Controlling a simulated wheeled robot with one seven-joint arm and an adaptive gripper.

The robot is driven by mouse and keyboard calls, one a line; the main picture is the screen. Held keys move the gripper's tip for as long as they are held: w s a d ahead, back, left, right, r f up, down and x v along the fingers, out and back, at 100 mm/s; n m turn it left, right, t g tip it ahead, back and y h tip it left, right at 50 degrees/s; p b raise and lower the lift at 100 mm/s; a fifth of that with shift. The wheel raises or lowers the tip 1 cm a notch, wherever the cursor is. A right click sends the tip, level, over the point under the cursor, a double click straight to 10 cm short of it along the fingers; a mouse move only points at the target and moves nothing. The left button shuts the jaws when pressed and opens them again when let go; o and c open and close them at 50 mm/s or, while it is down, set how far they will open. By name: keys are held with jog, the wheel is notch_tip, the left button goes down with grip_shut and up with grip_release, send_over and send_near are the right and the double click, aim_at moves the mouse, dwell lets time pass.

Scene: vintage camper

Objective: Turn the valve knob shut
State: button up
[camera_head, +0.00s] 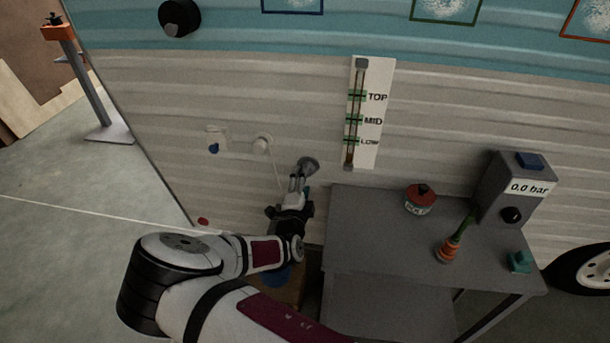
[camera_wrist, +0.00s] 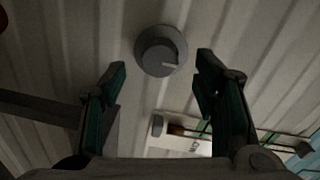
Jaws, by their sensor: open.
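The valve knob (camera_head: 310,163) is a round grey knob on the ribbed camper wall, left of the level gauge. In the wrist view my gripper (camera_wrist: 161,66) is open, with one finger to each side of the knob's lower part. The fingers look apart from the knob, and nothing is between them. The remaining depth to the knob is hard to tell.
The gauge (camera_head: 370,112) marked TOP, MID and LOW hangs right of the knob. A white fitting (camera_head: 262,145) sits left.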

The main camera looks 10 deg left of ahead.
jog(key=s, duration=0.7)
jog(key=shift+s+a+r, duration=0.15)
jog(key=shift+s+r, duration=0.05)
jog(key=shift+s, duration=0.05)
jog(key=d+r+m+g+h+p, duration=0.2)
jog(key=d+r+m+g+h, duration=0.3)
jog(key=d+r+m+h, duration=0.75)
jog(key=s+d+r+m+g+y+p, duration=0.1)
jog(key=s+d+r+m+g, duration=0.35)
jog(key=d+m, duration=0.4)
jog(key=s+d+r+m+g+y+p, duration=0.1)
jog(key=s+d+r+m+g, duration=0.2)
jog(key=s+d+r+m, duration=0.5)
jog(key=s+d+r+m+g+y+p, duration=0.35)
jog(key=s+r+m+y, duration=0.35)
jog(key=s+m, duration=0.6)
jog(key=s+a+r+m+t+y+p, duration=0.2)
jog(key=s+a+r+m+y, duration=0.1)
jog(key=s+r+m, duration=0.7)
jog(key=shift+s+a+r+m+t+y, duration=0.2)
jog(key=shift+s+a+m+t+y, duration=0.45)
jog(key=shift+m, duration=1.35)
jog(key=shift+s+d+g, duration=0.15)
jog(key=shift+d+g, duration=0.1)
